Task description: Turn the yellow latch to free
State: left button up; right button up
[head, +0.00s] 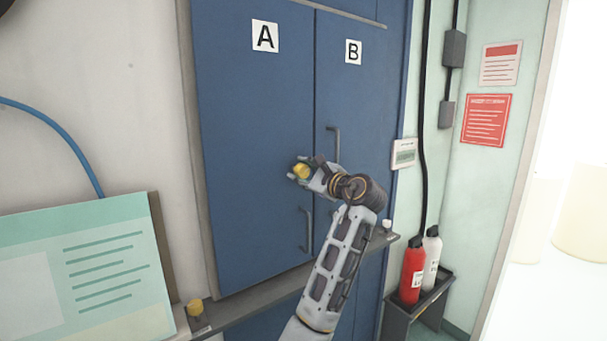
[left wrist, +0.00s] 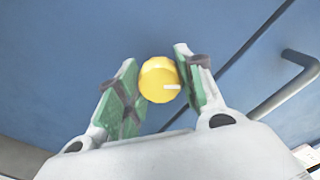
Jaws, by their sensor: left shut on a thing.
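The yellow latch (head: 301,171) is a round knob on the blue door marked A, near its right edge. My left gripper (head: 302,171) reaches it from the lower right and is shut on it. In the left wrist view the yellow latch (left wrist: 159,82) sits between the two green-padded fingers (left wrist: 157,85), and a short white mark on its face points right. My right gripper is not in view.
Door A (head: 250,120) and door B (head: 350,95) stand side by side with grey bar handles. Below runs a grey ledge (head: 255,300) with another yellow knob (head: 195,307) and a white knob (head: 387,225). A red extinguisher (head: 412,272) stands at the right.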

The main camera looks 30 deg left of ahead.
pick_arm(q)
jog(key=n+b, duration=0.1)
jog(key=n, duration=0.4)
jog(key=shift+f+b, duration=0.15)
jog(key=shift+b, duration=0.2)
jog(key=n+b, duration=0.2)
jog(key=n, duration=0.3)
jog(key=shift+n+b, duration=0.35)
jog(key=shift+n, duration=0.05)
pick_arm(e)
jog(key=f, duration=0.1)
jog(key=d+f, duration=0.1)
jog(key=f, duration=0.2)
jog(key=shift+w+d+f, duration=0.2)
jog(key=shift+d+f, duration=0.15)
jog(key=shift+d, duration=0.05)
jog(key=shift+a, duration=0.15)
